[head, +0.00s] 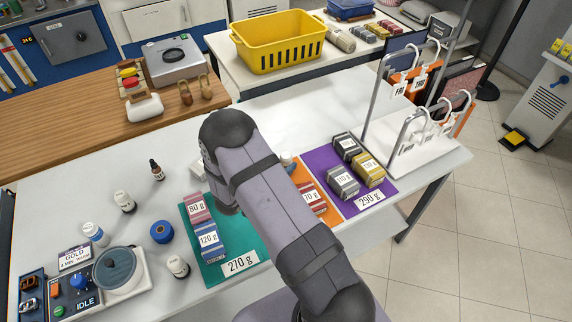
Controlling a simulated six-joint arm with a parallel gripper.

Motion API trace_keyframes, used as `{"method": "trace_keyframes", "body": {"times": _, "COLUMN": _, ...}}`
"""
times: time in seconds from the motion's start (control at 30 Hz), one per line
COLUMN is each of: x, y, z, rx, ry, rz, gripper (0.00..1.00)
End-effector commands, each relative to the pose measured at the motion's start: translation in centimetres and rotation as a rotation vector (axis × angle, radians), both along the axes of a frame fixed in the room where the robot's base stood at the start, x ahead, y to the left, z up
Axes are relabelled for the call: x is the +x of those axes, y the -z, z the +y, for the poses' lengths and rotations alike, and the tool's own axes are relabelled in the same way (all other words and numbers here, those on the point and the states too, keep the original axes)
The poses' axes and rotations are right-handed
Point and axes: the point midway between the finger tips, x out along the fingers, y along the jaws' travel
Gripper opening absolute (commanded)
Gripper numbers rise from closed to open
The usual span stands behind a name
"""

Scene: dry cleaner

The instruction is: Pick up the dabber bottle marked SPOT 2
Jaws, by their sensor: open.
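The marking SPOT 2 cannot be read on any bottle from here. White bottles stand on the white table at the left: one with a dark label (125,203), one with a blue label (96,235), and one with a pale cap and dark label (178,267). A small dark dropper bottle (157,171) stands upright behind them. A small light and blue item (287,160), perhaps another bottle, is partly hidden behind my arm. My arm crosses the middle of the view. My gripper's fingers are hidden behind it.
A blue round spool (162,232) stands among the bottles. A device with a round lid (117,267) is at lower left. Teal (240,244), orange (331,208) and purple (382,193) mats hold weight-marked bundles. A hanger rack (424,155) stands at right. The back middle of the table is clear.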

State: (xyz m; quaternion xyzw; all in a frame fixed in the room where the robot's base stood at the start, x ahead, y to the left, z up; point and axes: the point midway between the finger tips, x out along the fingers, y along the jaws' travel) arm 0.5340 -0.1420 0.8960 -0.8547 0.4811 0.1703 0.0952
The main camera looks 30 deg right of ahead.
Motion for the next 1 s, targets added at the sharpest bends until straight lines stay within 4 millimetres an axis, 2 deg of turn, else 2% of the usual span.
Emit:
{"method": "trace_keyframes", "body": {"times": 0.17, "x": 0.5, "y": 0.1, "z": -0.7, "rx": 0.001, "ry": 0.002, "rz": 0.000, "gripper": 0.54}}
{"method": "trace_keyframes", "body": {"times": 0.5, "x": 2.4, "y": 1.5, "z": -3.6, "rx": 0.001, "ry": 0.001, "rz": 0.000, "gripper": 0.54}}
{"method": "trace_keyframes", "body": {"times": 0.83, "x": 2.8, "y": 1.9, "z": -3.9, "rx": 0.001, "ry": -0.001, "rz": 0.000, "gripper": 0.54}}
{"method": "trace_keyframes", "body": {"times": 0.87, "x": 2.7, "y": 1.9, "z": -3.9, "rx": 0.001, "ry": -0.001, "rz": 0.000, "gripper": 0.49}}
{"method": "trace_keyframes", "body": {"times": 1.0, "x": 2.7, "y": 1.9, "z": -3.9, "rx": 0.002, "ry": -0.001, "rz": -0.001, "gripper": 0.16}}
